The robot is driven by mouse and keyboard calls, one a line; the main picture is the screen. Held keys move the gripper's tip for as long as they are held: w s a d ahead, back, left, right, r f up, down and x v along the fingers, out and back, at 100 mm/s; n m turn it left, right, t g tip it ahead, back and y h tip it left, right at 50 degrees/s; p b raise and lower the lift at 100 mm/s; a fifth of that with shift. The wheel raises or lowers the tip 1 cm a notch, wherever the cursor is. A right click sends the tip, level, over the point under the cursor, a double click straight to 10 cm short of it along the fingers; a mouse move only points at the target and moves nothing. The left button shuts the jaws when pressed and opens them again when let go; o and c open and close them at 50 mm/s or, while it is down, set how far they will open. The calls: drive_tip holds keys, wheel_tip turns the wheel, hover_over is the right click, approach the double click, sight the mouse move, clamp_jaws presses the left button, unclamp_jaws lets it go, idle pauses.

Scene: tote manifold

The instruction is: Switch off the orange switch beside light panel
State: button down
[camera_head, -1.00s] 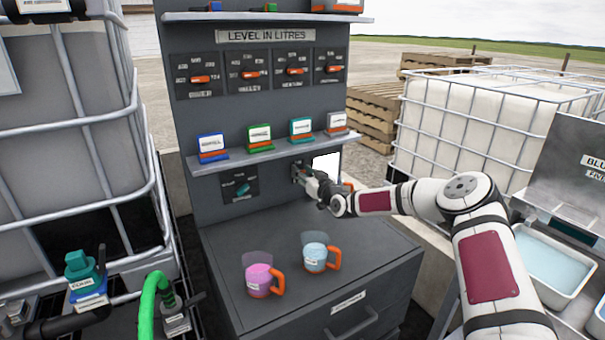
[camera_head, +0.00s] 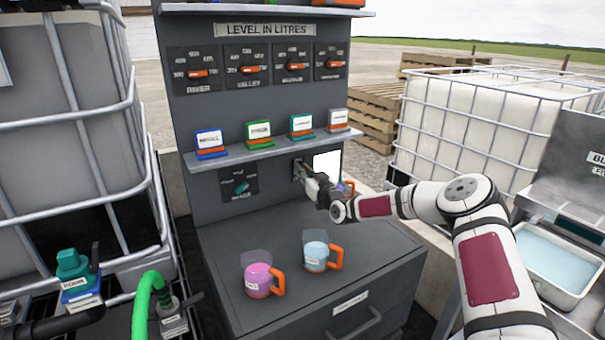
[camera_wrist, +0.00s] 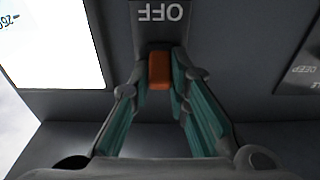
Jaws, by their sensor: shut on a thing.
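The orange switch (camera_wrist: 159,70) shows in the wrist view on a grey plate (camera_wrist: 160,14) marked "OFF", which appears upside down. My gripper (camera_wrist: 160,78) has its fingertips on either side of the switch and is shut on it. The white light panel (camera_wrist: 50,45) glows at the left of the wrist view. In the head view the light panel (camera_head: 327,165) is lit under the shelf, and my gripper (camera_head: 303,172) reaches the cabinet wall just left of it. The switch is hidden there by the gripper.
A shelf (camera_head: 270,148) with several coloured label holders runs just above my gripper. A dial (camera_head: 240,186) sits to its left. Two measuring cups with orange handles, one pink (camera_head: 258,285) and one pale blue (camera_head: 315,257), stand on the cabinet top below.

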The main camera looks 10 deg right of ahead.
drive_tip(key=shift+f+t+b, duration=0.3)
drive_tip(key=shift+t+b, duration=0.5)
drive_tip(key=shift+b, duration=0.25)
drive_tip(key=shift+s+r, duration=0.1)
drive_tip(key=c, duration=1.5)
unclamp_jaws()
drive_tip(key=r+v, duration=0.1)
drive_tip(key=v, duration=1)
drive_tip(key=r+v, duration=0.1)
drive_tip(key=v, duration=0.4)
drive_tip(key=shift+s+d+r, duration=0.2)
drive_tip(key=shift+s+d, duration=0.2)
drive_tip(key=shift+s, duration=0.15)
